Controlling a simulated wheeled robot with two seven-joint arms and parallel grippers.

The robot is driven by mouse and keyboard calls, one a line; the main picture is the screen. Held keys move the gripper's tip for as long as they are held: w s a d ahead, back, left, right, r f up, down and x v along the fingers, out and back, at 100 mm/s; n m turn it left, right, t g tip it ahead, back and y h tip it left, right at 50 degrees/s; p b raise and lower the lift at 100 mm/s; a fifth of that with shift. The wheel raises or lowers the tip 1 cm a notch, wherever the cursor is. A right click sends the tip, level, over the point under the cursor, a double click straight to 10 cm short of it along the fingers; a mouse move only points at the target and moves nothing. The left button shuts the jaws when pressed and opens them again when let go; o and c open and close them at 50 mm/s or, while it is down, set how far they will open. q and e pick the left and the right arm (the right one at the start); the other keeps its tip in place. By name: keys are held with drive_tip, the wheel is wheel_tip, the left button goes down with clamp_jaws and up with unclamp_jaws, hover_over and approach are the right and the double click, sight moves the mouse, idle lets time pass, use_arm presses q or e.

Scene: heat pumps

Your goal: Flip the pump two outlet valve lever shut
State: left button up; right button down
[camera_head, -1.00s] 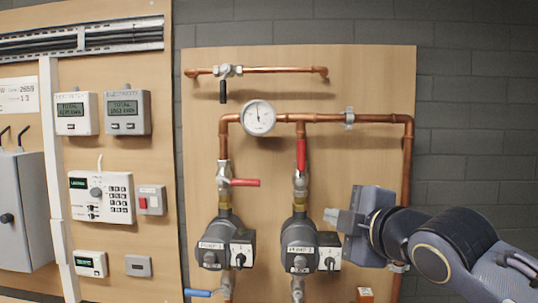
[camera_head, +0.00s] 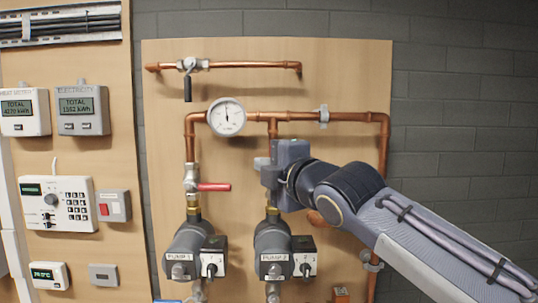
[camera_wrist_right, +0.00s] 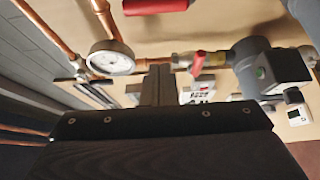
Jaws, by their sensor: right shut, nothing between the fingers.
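The pump two outlet valve, above pump two (camera_head: 272,250), is hidden behind my right gripper (camera_head: 262,163) in the head view. A red lever grip (camera_wrist_right: 155,5), likely this valve's, shows at the top edge of the right wrist view, cut off by the frame. My right gripper is shut and empty, its fingers (camera_wrist_right: 158,85) below the grip in that picture. I cannot tell whether they touch the lever. My left gripper is not in view.
Pump one's outlet valve has a red lever (camera_head: 214,187) pointing right. A pressure gauge (camera_head: 227,117) sits on the copper pipe above. The copper pipe (camera_head: 384,150) runs down at the right, close behind my arm. Meters and a keypad (camera_head: 57,203) are at the left.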

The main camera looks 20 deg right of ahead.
drive_tip(key=w+d+p, duration=0.2)
drive_tip(key=w+p, duration=0.2)
drive_tip(key=w, duration=0.1)
drive_tip(key=shift+w+d, duration=0.15)
drive_tip(key=shift+w, duration=0.2)
drive_tip(key=shift+s+d, duration=0.1)
